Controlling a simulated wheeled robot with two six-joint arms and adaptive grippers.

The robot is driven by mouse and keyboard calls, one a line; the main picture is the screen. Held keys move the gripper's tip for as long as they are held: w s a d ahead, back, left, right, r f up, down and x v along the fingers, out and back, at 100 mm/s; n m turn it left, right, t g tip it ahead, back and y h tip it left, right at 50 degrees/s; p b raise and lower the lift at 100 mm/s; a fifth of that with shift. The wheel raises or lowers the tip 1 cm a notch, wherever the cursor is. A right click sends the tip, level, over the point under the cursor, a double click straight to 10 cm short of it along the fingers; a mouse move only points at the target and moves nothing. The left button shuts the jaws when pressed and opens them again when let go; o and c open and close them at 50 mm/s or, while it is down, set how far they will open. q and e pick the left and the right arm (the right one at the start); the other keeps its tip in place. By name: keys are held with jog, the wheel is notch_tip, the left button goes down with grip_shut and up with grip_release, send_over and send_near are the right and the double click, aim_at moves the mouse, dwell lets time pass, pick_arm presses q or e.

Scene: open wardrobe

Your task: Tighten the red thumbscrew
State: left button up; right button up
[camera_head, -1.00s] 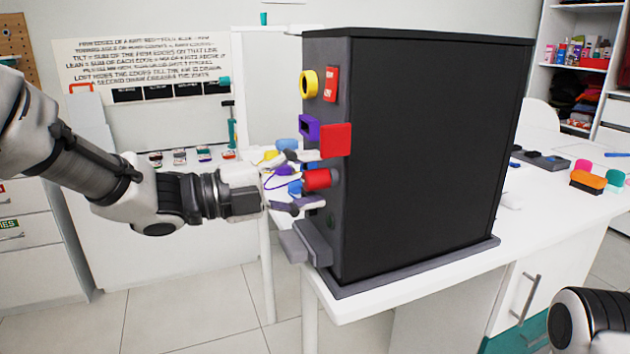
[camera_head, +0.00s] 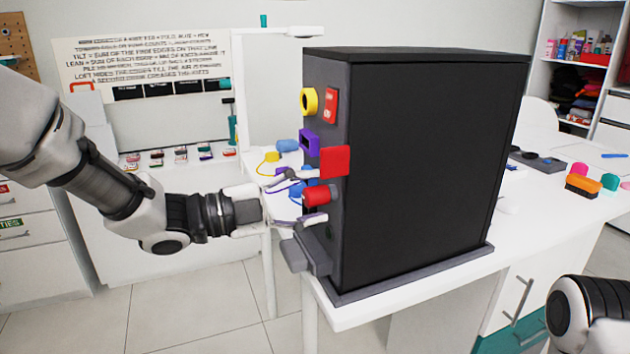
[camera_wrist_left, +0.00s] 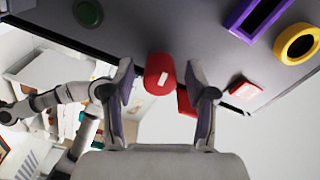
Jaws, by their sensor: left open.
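The red thumbscrew (camera_head: 317,195) sticks out of the narrow grey side panel (camera_head: 345,235) of a black cabinet. In the left wrist view the thumbscrew (camera_wrist_left: 159,72) is a red knob with a pale mark on its end. My left gripper (camera_head: 312,197) is open, with one finger above and one below the thumbscrew in the head view. In the left wrist view the fingers of that gripper (camera_wrist_left: 159,84) stand on either side of it, with visible gaps. My right arm shows at the head view's lower right; its gripper is not clear.
Close above the thumbscrew is a red square block (camera_head: 335,161). A purple bracket (camera_head: 309,140), a yellow ring (camera_head: 308,101) and a red switch (camera_head: 331,106) are higher on the panel. A grey block (camera_head: 304,255) juts out below. A white table (camera_head: 375,308) carries the cabinet.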

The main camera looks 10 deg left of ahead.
pick_arm(q)
jog(key=n+p, duration=0.6)
jog(key=p, duration=0.1)
jog(key=shift+r, duration=0.25)
jog(key=n+p, duration=0.3)
jog(key=p, duration=0.1)
jog(key=shift+n, duration=0.4)
jog(key=n+p, duration=0.3)
jog(key=shift+f, duration=0.25)
